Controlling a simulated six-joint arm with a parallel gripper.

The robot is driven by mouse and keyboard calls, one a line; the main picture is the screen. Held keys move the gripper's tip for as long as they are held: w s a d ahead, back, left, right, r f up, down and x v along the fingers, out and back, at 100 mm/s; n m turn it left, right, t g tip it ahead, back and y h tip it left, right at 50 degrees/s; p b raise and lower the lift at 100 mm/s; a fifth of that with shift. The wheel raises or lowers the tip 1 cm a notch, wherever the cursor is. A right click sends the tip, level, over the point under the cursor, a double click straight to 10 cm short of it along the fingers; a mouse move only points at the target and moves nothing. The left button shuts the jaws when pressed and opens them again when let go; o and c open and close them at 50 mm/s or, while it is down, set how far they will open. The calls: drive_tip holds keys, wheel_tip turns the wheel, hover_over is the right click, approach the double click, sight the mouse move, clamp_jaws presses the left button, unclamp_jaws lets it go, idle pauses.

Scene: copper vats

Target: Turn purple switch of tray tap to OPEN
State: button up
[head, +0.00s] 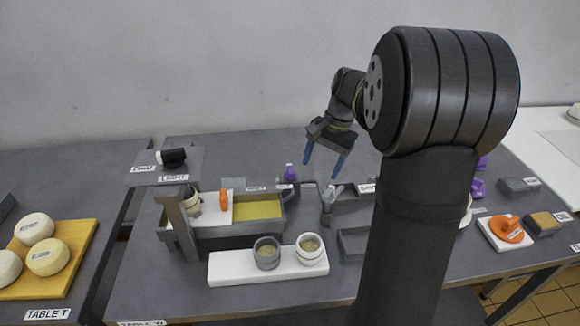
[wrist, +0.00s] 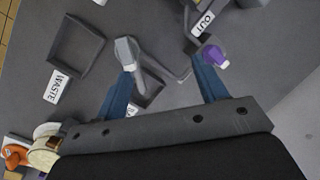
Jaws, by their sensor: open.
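A small purple switch (head: 290,173) stands on the dark table behind the right end of the tray (head: 215,241), which has a yellow area inside. In the wrist view a purple switch (wrist: 215,57) shows just beyond the right fingertip, next to a dark fitting and a white label. I cannot read OPEN or any other switch position. My gripper (head: 322,168) has two blue fingers and hangs above the table, right of the switch. In the wrist view my gripper (wrist: 163,68) is open and empty, apart from the switch. A grey tap-like piece (wrist: 128,52) is by the left fingertip.
A white board (head: 228,268) with two cups stands in front of the tray. A grey post (head: 180,228) rises at its left. A dark frame (wrist: 75,48) lies near a WASTE label. More purple objects (head: 478,188) are right of my arm.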

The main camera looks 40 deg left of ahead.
drive_tip(key=w+a+r+n+t, duration=0.1)
drive_tip(key=a+r+n, duration=0.4)
drive_tip(key=n, duration=0.7)
wheel_tip(320, 180, up, 4)
drive_tip(key=n+t+h, duration=0.1)
drive_tip(key=n+h, duration=0.1)
drive_tip(key=n, duration=1.1)
hover_over(290, 169)
wheel_tip(290, 169, down, 17)
drive_tip(key=shift+w, duration=0.1)
drive_tip(key=c, duration=1)
